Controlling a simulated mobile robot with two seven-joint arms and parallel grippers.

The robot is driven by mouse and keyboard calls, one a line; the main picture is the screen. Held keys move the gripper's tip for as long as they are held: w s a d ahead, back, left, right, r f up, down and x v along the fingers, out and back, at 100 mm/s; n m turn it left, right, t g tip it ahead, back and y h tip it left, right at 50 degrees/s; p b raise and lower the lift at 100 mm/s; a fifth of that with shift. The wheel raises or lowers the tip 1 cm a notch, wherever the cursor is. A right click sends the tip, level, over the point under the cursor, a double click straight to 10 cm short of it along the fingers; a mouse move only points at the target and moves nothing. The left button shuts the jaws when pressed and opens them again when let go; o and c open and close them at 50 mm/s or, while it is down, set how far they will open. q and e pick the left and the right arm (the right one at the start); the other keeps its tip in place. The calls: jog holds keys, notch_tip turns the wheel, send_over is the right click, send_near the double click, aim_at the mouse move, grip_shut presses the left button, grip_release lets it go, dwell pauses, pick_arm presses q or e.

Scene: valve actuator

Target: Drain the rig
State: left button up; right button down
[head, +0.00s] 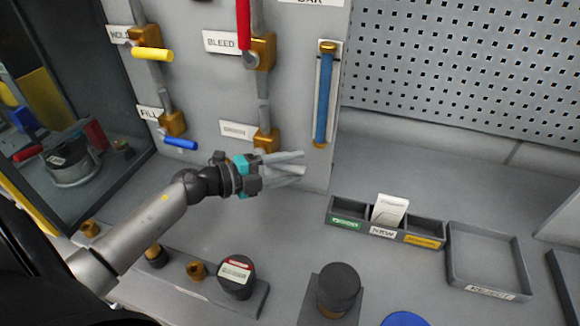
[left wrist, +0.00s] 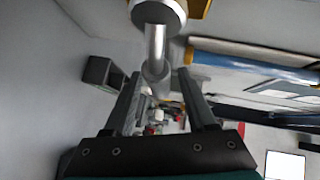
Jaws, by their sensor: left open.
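A grey panel holds brass valves on silver pipes. The valve labelled BLEED has a red handle (head: 244,22) pointing up. The HOLD valve has a yellow handle (head: 153,54) and the FILL valve a blue handle (head: 181,143). A lower brass valve (head: 266,139) sits below BLEED; its label is unreadable and no handle shows on it. My left gripper (head: 303,168) is open and empty, just below and in front of this valve. In the left wrist view, a silver pipe (left wrist: 155,45) with a round end stands ahead, between and beyond the fingers. My right gripper is not in view.
A gauge with a blue column (head: 324,98) is right of the valves. A sorting tray (head: 345,207) with a white card, an empty tray (head: 488,285) and dark-capped parts (head: 338,285) stand on the bench. A glass-fronted cabinet (head: 60,120) is at left.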

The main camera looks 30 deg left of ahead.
pick_arm(q)
grip_shut()
dwell(0.4)
dwell(1.0)
